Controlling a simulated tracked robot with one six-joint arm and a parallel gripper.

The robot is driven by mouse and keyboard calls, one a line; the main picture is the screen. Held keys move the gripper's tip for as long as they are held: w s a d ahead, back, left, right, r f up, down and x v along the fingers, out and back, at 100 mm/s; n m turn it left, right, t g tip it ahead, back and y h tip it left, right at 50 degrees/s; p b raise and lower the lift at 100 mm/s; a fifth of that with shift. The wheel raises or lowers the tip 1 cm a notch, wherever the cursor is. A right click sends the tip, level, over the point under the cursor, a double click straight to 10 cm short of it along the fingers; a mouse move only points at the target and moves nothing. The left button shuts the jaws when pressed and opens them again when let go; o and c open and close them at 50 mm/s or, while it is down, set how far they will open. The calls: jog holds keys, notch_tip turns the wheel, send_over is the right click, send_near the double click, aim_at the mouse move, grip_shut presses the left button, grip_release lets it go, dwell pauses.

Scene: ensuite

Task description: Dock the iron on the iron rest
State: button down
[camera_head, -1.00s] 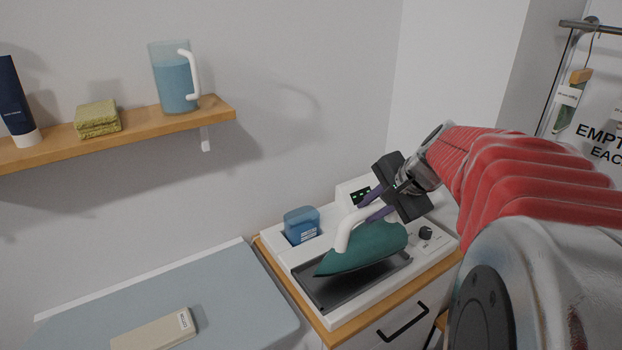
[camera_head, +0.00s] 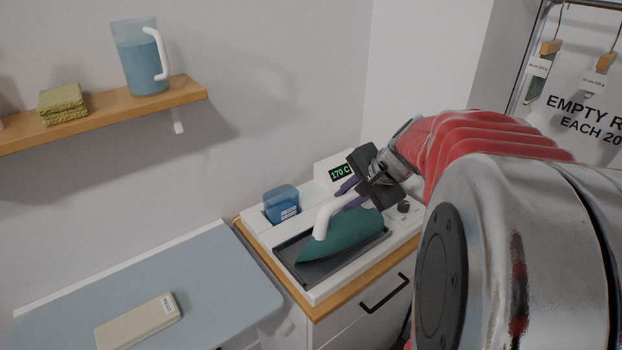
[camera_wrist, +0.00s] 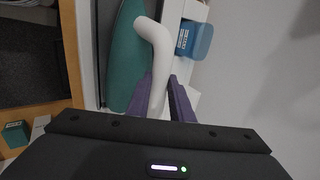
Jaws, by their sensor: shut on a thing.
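The teal iron (camera_head: 345,238) with a white handle (camera_head: 326,214) is over the dark tray of the white iron rest (camera_head: 322,290). Its nose points to the lower left. The iron sits low and looks nearly level; I cannot tell whether its sole touches the tray. My gripper (camera_head: 348,193) is shut on the white handle from the upper right. In the wrist view, the purple fingers (camera_wrist: 165,98) are on either side of the handle (camera_wrist: 155,50), with the teal body (camera_wrist: 125,60) beside it. The rest's display (camera_head: 340,173) reads 170 C.
A blue water tank (camera_head: 281,204) stands at the rest's back left, and a knob (camera_head: 404,206) at its right. The rest is on a wood-topped cabinet (camera_head: 340,310). A grey-blue ironing board (camera_head: 215,275) with a beige box (camera_head: 138,320) is left. A shelf (camera_head: 190,92) holds a jug (camera_head: 139,60).

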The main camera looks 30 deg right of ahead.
jog(key=c, duration=1.6)
grip_release()
jog(key=shift+o, duration=0.2)
jog(key=v, duration=1.2)
jog(key=shift+r, duration=0.1)
